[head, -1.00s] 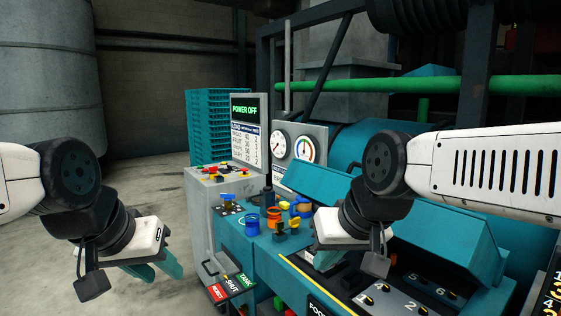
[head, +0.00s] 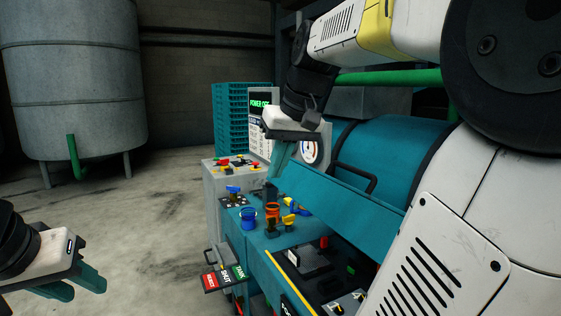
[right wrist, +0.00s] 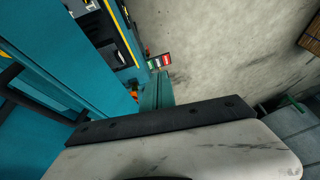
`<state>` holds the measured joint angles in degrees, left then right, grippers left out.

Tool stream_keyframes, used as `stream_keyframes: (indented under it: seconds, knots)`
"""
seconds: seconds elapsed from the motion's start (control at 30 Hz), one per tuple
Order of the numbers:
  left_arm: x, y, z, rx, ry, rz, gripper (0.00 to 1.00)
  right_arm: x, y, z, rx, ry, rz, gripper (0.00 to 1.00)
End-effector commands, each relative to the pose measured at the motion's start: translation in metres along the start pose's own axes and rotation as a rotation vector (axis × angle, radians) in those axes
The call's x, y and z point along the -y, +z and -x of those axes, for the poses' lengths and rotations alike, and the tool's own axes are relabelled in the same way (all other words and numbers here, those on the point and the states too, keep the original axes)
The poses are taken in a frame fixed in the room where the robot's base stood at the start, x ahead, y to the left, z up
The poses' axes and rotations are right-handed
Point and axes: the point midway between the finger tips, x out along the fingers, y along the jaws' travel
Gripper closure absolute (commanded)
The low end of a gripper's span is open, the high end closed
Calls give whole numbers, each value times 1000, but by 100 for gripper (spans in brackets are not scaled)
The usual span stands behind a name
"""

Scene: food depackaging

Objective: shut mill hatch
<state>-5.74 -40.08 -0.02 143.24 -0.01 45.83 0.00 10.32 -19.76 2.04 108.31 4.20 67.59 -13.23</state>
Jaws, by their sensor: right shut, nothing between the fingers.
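The mill is the teal machine on the right in the head view. Its rounded teal cover (head: 385,150) has a black bar handle (head: 357,178). A long sloping teal panel (head: 335,200) lies in front of it; which of these is the hatch I cannot tell for sure. My right gripper (head: 274,174) points down, shut and empty, at the left end of the panel; contact is unclear. In the right wrist view its teal fingers (right wrist: 157,90) are together beside teal surfaces (right wrist: 60,50). My left gripper (head: 76,292) is open and empty at the lower left, away from the machine.
A control bench with coloured knobs (head: 246,211) and a REJECT/SHUT/TANK lever plate (head: 225,278) stands left of the panel. Floor at left is clear.

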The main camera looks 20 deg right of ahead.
Motion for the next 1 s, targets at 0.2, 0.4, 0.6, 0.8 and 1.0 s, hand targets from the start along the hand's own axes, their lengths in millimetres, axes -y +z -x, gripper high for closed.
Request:
stream_keyframes:
  seconds: [0.2,0.4,0.6,0.8,1.0]
  knots:
    - [0,0,0,0,0,0,64,-73,-71,36,65,-15,-4,100]
    - [0,0,0,0,0,0,64,-146,-102,61,107,-53,13,100]
    - [0,0,0,0,0,0,64,-203,-105,76,125,-88,34,100]
    - [0,0,0,0,0,0,64,-226,-101,82,130,-104,48,100]
    - [0,0,0,0,0,0,64,-226,-98,71,131,-107,50,100]
